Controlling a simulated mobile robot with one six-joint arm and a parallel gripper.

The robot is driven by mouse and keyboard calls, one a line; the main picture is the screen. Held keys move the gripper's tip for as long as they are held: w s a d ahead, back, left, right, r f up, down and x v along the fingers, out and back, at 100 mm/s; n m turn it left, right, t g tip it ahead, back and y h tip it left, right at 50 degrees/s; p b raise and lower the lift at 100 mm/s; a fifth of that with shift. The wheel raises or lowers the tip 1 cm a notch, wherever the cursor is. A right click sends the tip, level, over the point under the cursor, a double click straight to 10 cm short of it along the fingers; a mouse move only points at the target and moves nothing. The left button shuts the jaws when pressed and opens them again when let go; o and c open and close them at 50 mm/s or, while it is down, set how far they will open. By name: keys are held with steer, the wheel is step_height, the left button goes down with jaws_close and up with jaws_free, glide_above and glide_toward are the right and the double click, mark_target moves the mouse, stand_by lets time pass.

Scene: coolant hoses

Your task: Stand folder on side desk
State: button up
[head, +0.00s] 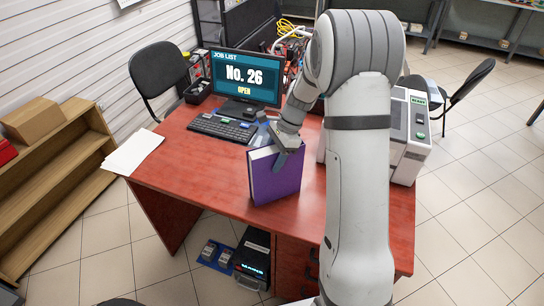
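A purple folder (276,183) with pale pages along its top is upright above the red-brown desk (190,165), near the front edge. My gripper (281,158) comes down on the folder's top edge, with one finger against the purple front cover. The other finger is hidden behind the folder, and the gripper looks shut on it. I cannot tell whether the folder's bottom edge touches the desk top. My arm hides part of the desk to the right of the folder.
A monitor (245,78) reading "No. 26 OPEN" and a keyboard (222,128) stand behind the folder. White papers (133,152) lie at the left corner. A white machine (408,135) stands at the right. The desk top left of the folder is clear.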

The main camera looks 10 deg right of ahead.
steer(key=shift+o, duration=0.9)
steer(key=shift+r, duration=0.25)
steer(key=v, duration=1)
steer(key=shift+w+d+r+b, duration=0.1)
steer(key=shift+d+r+b, duration=0.1)
steer(key=shift+r+b, duration=0.1)
steer(key=shift+d+r, duration=0.15)
steer(key=shift+r, duration=0.4)
steer(key=s+a+r+n+t+h, duration=0.1)
steer(key=s+n+t+h, duration=0.1)
steer(key=s+n, duration=0.6)
steer(key=s+a+r+n+t+h, duration=0.1)
steer(key=s+n, duration=0.6)
steer(key=s, duration=1.1)
steer(key=shift+a+r+n+t+h, duration=0.4)
steer(key=shift+a+r+h, duration=0.1)
steer(key=shift+a+h, duration=0.25)
